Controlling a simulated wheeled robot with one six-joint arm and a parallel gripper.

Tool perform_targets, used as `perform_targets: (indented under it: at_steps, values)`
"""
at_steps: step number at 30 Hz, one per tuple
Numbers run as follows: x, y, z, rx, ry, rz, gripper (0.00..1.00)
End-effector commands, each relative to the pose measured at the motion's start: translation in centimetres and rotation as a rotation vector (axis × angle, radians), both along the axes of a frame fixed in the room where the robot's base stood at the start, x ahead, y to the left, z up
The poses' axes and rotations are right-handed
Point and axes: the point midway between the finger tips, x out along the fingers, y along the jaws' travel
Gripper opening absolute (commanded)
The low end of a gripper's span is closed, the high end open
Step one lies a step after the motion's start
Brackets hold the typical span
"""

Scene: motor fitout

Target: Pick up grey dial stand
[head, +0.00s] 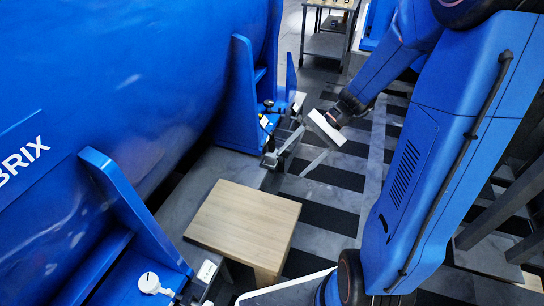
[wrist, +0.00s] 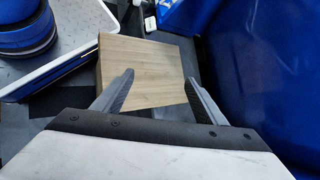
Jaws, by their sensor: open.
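My gripper (wrist: 159,77) is open and empty in the wrist view. Its two dark grey fingers are spread apart, with the wooden table top showing beyond and between them. In the head view its pale body hangs from the arm above the striped floor, beyond the wooden table. I cannot make out a grey dial stand for certain in either view. Small dark parts (head: 268,104) stand at the foot of the far blue bracket, too small to tell apart. Nothing is between the fingers.
A low wooden table (head: 243,222) with a bare top stands in the middle; it also shows in the wrist view (wrist: 152,68). A large blue cylinder (head: 120,75) fills the left. A white knob-like part (head: 149,283) sits at the near blue bracket (head: 130,205). A trolley (head: 326,44) stands far back.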

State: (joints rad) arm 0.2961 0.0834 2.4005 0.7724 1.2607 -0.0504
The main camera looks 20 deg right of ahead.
Motion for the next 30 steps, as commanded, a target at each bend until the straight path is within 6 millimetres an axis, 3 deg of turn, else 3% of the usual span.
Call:
perform_targets:
  at_steps: [14,23,30]
  values:
    - [8.5,-2.6,-6.7,0.342,0.237,-0.325,0.66]
    - [13.3,-6.0,-12.3,0.543,0.350,-0.555,0.66]
    - [16.3,-9.7,-18.0,0.692,0.421,-0.754,0.66]
